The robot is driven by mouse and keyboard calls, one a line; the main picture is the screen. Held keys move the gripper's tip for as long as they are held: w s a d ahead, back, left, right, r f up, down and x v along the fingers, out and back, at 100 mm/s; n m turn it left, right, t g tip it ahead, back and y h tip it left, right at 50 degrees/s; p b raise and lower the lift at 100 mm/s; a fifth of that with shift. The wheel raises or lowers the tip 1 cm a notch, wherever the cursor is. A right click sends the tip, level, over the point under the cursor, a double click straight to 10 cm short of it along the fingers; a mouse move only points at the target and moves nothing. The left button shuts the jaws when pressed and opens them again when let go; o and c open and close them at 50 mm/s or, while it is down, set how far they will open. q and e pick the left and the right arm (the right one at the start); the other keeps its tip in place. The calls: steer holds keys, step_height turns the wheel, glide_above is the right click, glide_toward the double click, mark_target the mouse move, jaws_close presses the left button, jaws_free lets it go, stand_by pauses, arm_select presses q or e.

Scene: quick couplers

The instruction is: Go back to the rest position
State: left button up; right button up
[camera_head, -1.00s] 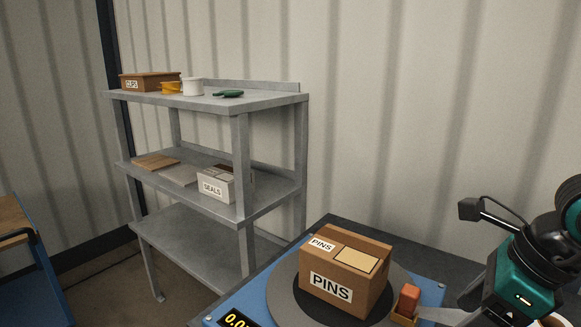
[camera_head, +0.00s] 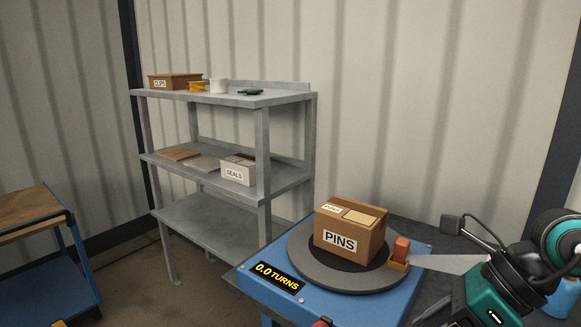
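My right gripper (camera_head: 418,289) comes in from the right on a teal and black arm. Its fingers look spread, with nothing seen between them. The tip of the upper light grey finger is close beside an orange block (camera_head: 401,248) on the turntable's rim; I cannot tell if they touch. The grey turntable (camera_head: 311,272) sits on a blue base and carries a brown carton (camera_head: 343,240) labelled PINS. The yellow display (camera_head: 277,277) reads 0.0 TURNS. My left gripper is not in view.
A grey shelf unit (camera_head: 239,99) stands behind, with a CLIPS box (camera_head: 174,82), a white tub (camera_head: 218,86) and a SEALS box (camera_head: 238,171). A blue cart (camera_head: 68,277) with a wooden top stands at left. Bare floor lies between cart and turntable.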

steer(key=w+a+r+m+t+y, duration=0.25)
steer(key=a+m+t+y, duration=0.35)
steer(key=a+m+y, duration=0.5)
steer(key=w+d+f+m+t+h, duration=0.2)
steer(key=d+f+m+t+h, duration=0.35)
steer(key=m, duration=0.55)
steer(key=w+d+f+m+t+h, duration=0.2)
steer(key=d+f+m+t+h, duration=0.4)
steer(key=m, duration=0.6)
steer(key=s+f+m+g+h, duration=0.2)
steer(key=s+f+m+g, duration=0.2)
steer(key=f, duration=0.6)
steer(key=s+f+m+g+h, duration=0.3)
steer(key=s+f+m, duration=0.3)
steer(key=f, duration=0.4)
steer(key=shift+s+f+g, duration=0.4)
steer(key=shift+s+g, duration=0.15)
steer(key=shift+s, duration=0.25)
